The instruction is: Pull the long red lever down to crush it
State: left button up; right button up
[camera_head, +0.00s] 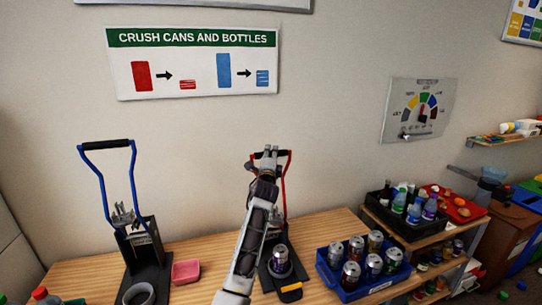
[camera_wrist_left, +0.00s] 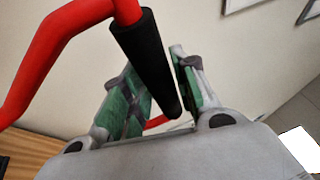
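The long red lever (camera_head: 284,180) stands upright on the right-hand crusher, with a black grip across its top. A can (camera_head: 280,260) stands in this crusher's black base (camera_head: 266,283). My left gripper (camera_head: 268,152) is up at the lever's top, and my arm hides part of the crusher. In the left wrist view, the black grip (camera_wrist_left: 148,55) on the red bar (camera_wrist_left: 50,40) runs between my green-padded fingers (camera_wrist_left: 160,88). A narrow gap seems to show on the right finger's side, so I cannot tell whether they clamp it. My right gripper is not in view.
A second crusher with a blue lever (camera_head: 102,185) stands left on the wooden table (camera_head: 210,260). A pink tray (camera_head: 186,271) lies between the crushers. A blue crate (camera_head: 345,293) of several cans is right of the red-levered one. A black crate (camera_head: 400,227) of bottles is farther right.

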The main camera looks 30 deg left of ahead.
pick_arm(q)
grip_shut()
jog(key=shift+s+d+f, duration=0.1)
jog(key=shift+d, duration=0.05)
